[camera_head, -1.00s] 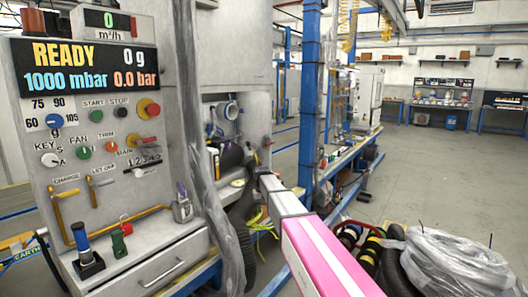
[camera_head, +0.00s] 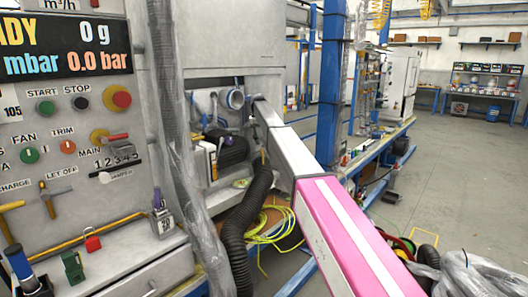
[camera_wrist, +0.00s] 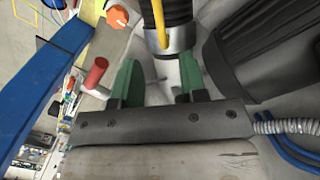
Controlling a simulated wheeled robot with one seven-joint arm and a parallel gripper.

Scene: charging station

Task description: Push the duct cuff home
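In the wrist view, my gripper (camera_wrist: 160,65) has two green fingers standing apart with nothing between them. Just beyond the fingertips is a silver cuff (camera_wrist: 180,40) on the end of a black ribbed duct (camera_wrist: 170,10), with a yellow strip across it. I cannot tell whether the fingers touch the cuff. In the head view, my arm reaches into the open bay of the grey cabinet; my gripper is hidden there. A black corrugated duct (camera_head: 240,225) rises from below into the bay. A round port with a blue-grey ring (camera_head: 235,98) is at the back. How far the cuff is seated does not show.
A control panel (camera_head: 65,115) with knobs and a display stands at left. A plastic-wrapped pipe (camera_head: 170,120) runs down before the bay. Yellow cables (camera_head: 275,235) lie below. A blue post (camera_head: 330,85) stands right of my arm.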

